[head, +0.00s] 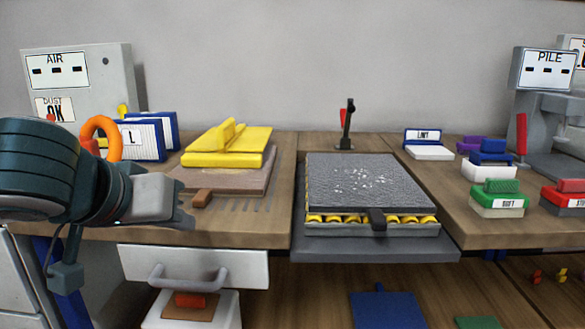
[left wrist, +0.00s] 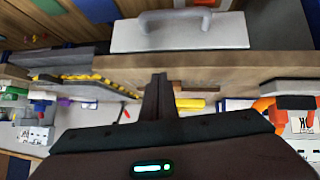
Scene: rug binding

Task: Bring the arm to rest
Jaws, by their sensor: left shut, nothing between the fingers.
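My left arm comes in from the left in the head view. That view shows the bench upside down, with the white drawer front (left wrist: 180,32) at the top. My right arm and gripper are not in view.
The left bench top (head: 265,232) holds a brown board (head: 235,183) with a yellow block (head: 225,158). A drawer handle (head: 188,280) juts out below the gripper. Several coloured blocks stand right, including a green one (head: 497,200).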

